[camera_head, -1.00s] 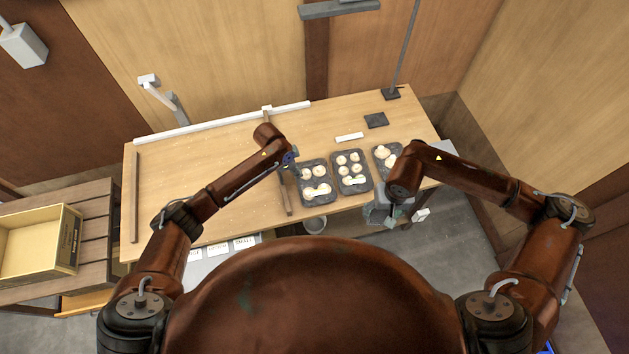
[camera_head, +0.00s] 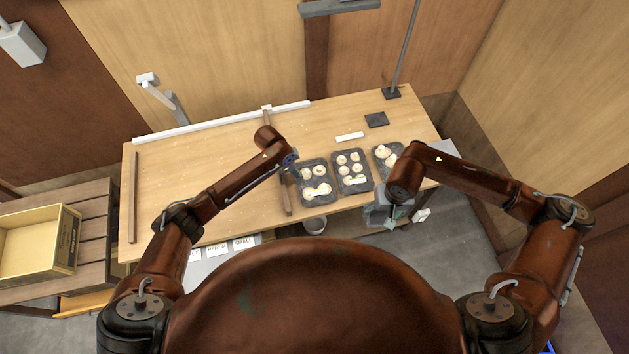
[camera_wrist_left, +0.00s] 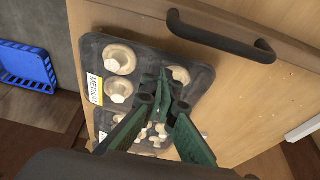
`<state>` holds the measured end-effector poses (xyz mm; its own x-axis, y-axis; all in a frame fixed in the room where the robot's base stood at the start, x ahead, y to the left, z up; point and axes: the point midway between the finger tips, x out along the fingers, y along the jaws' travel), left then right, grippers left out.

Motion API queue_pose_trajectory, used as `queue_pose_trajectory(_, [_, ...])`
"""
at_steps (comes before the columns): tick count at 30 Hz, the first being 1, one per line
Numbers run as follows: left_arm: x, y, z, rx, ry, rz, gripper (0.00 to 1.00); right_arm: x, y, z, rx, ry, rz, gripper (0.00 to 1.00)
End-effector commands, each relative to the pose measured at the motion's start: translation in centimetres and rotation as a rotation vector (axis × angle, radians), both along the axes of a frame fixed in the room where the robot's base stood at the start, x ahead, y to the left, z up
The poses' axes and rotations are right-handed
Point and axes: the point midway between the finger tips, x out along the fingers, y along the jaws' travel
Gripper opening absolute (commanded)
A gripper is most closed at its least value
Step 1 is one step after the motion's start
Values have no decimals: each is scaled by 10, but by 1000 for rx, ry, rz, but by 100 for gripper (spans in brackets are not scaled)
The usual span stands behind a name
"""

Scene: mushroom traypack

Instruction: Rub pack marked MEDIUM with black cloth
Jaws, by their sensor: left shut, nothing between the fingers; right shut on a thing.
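The pack marked MEDIUM (camera_wrist_left: 90,48) is a dark tray of pale mushrooms with a white and yellow label, close below my left gripper in the left wrist view. It appears to be the left pack (camera_head: 328,172) in the head view. My left gripper (camera_wrist_left: 165,82) is shut and empty over this pack; contact cannot be told. A flat black square (camera_head: 376,120), possibly the black cloth, lies at the back right of the table. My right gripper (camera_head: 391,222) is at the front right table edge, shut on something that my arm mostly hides.
Two more mushroom packs stand right of the left one: a middle pack (camera_head: 340,183) and a right pack (camera_head: 377,153). A brown bar (camera_head: 286,197) lies left of them. A white strip (camera_head: 349,137) lies behind. The table's left half (camera_head: 185,170) is mostly clear.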

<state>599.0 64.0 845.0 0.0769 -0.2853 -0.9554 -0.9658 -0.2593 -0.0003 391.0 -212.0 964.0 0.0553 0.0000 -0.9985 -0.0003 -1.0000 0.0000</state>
Motion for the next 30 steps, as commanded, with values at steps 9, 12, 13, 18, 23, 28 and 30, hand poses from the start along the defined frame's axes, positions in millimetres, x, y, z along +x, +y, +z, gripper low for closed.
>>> queue_pose_trajectory(9, [0, 0, 17, 0, 0, 0, 0, 0, 0, 18, 0, -3, 0, 44])
queue_pose_trajectory(12, [0, 0, 24, 0, 0, 0, 0, 0, 0, 26, 0, -4, 0, 44])
queue_pose_trajectory(13, [0, 0, 27, 0, 0, 0, 0, 0, 0, 28, 0, -4, 0, 44])
queue_pose_trajectory(18, [0, 0, 39, 0, 0, 0, 0, 0, 0, 41, 0, -5, 0, 44])
queue_pose_trajectory(23, [0, 0, 50, 0, 0, 0, 0, 0, 0, 53, 0, -6, 0, 44])
queue_pose_trajectory(28, [0, 0, 61, 0, 0, 0, 0, 0, 0, 65, 0, -7, 0, 44])
queue_pose_trajectory(30, [0, 0, 62, 0, 0, 0, 0, 0, 0, 66, 0, -7, 0, 44])
